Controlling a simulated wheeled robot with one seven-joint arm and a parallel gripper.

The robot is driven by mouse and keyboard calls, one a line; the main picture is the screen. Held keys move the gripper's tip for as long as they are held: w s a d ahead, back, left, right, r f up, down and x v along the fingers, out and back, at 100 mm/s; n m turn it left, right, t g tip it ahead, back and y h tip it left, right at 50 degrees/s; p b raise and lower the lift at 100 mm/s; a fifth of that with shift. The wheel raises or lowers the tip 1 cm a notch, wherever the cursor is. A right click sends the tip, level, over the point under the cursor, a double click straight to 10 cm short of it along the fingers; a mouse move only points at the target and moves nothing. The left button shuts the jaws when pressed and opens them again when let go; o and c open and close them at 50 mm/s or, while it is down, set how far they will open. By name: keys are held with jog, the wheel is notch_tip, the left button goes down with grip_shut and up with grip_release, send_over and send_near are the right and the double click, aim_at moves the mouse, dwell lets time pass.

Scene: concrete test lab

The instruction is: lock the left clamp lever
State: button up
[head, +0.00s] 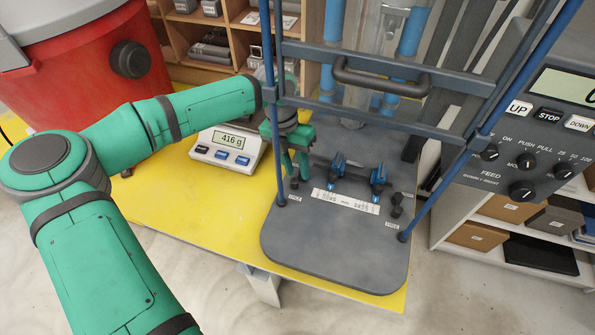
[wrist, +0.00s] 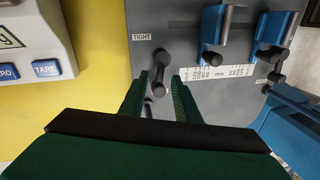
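The left clamp lever (wrist: 160,60) is a short dark bar with rounded ends, on the grey base plate in the wrist view, beside a label reading TIGHT. In the head view its dark end (head: 294,183) shows just below my gripper (head: 295,170). In the wrist view my gripper (wrist: 160,78) has its two green fingers apart, one on each side of the lever's near end. A gap seems to show on both sides; I cannot tell whether either finger touches it. The right clamp lever (head: 397,207) stands at the plate's right side.
Two blue clamps (head: 338,166) stand behind a white ruler strip (head: 345,201). Blue posts (head: 434,180) and a grey crossbar frame (head: 390,62) rise around the plate. A scale (head: 228,150) reading 416 g stands left. Yellow table top (head: 190,205) is clear in front.

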aim_at(299, 178)
jog(key=shift+s+d+f, duration=0.1)
jog(key=shift+d+f, duration=0.05)
jog(key=shift+f, duration=0.85)
grip_shut()
